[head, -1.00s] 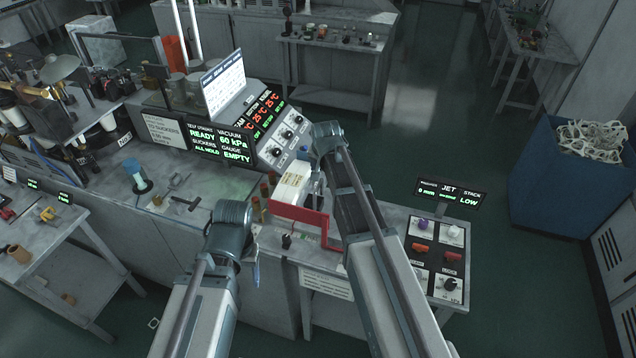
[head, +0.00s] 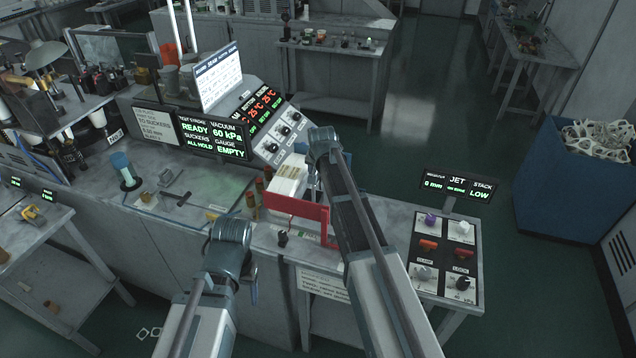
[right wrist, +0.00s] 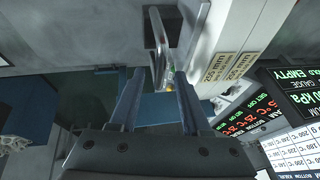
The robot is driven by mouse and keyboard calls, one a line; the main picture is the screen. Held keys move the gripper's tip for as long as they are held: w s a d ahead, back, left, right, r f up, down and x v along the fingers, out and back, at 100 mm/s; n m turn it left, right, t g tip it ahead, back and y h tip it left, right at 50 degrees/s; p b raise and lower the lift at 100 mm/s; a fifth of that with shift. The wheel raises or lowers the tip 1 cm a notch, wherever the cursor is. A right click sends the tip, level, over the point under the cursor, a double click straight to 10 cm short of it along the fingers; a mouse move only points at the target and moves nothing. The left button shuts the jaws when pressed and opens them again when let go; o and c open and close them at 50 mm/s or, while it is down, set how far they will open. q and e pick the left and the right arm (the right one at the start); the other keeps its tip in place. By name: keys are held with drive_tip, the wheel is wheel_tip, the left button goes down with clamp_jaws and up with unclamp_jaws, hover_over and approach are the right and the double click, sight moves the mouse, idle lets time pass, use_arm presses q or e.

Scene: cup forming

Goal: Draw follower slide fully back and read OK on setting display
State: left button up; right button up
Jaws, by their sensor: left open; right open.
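The setting display (head: 457,188) stands at the right end of the bench; it shows a small mm figure, JET, and STACK LOW in green, with a small middle line too small to read. A white stack-like block (head: 288,182) sits behind a red frame (head: 295,207) at the bench's middle; which part is the follower slide I cannot tell. My right gripper (right wrist: 158,76) is open, its fingers either side of a grey metal handle-like part (right wrist: 163,45) beside the white housing, with no clear contact. My left gripper (head: 251,284) hangs empty at the bench's front edge, mostly hidden by its wrist.
A test display (head: 212,137) reads READY, 60 kPa, ALL HOLD, EMPTY. A sloped knob panel (head: 275,125) stands behind the white block. A control panel (head: 443,250) with knobs and red switches lies right of my right arm. A blue bin (head: 565,185) stands far right.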

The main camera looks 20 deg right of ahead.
drive_tip(key=shift+w+f, duration=0.1)
drive_tip(key=shift+f, duration=0.1)
drive_tip(key=shift+c, duration=0.2)
clamp_jaws()
idle(1.2)
